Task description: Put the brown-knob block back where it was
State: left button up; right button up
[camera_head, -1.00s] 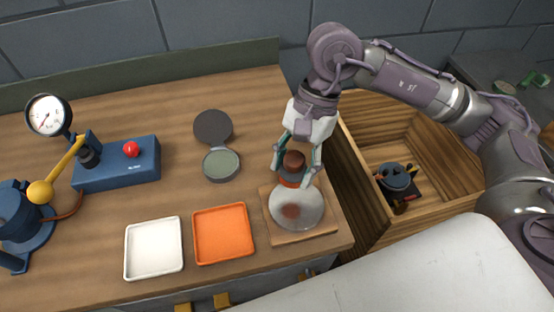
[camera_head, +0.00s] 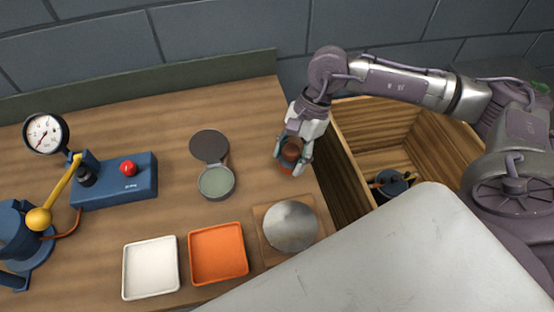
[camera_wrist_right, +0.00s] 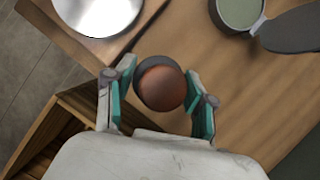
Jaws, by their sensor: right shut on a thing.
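The brown-knob block (camera_head: 291,151) has a round brown knob with a dark rim and an orange-red lower part. My right gripper (camera_head: 293,160) is shut on it, one finger on each side. The block is over the bare tabletop, behind the round metal plate (camera_head: 290,226) on its wooden board (camera_head: 268,246). I cannot tell whether it touches the table. In the right wrist view, the brown knob (camera_wrist_right: 162,87) shows from above between the fingers of the right gripper (camera_wrist_right: 162,100). My left gripper is not in view.
An open round case (camera_head: 216,182) lies left of the block. Orange (camera_head: 218,253) and white (camera_head: 151,267) trays are at the front. A blue unit with a red button (camera_head: 128,168) and a gauge (camera_head: 44,134) stand left. A wooden crate (camera_head: 345,168) is to the right.

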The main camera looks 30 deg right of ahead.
aim_at(274, 176)
jog(key=w, duration=0.1)
jog(key=w+a+f, duration=0.1)
jog(key=shift+w+a+f+p, duration=0.3)
jog(key=shift+w+f, duration=0.1)
notch_tip(274, 176, down, 3)
jog(key=shift+f+p, duration=0.1)
jog(key=shift+p, duration=0.5)
jog(key=shift+f, duration=0.5)
jog(key=o, duration=0.7)
jog(key=shift+f, duration=0.2)
jog(key=shift+c, duration=0.2)
jog(key=o, duration=0.5)
jog(key=shift+r, duration=0.1)
jog(key=shift+c, duration=0.2)
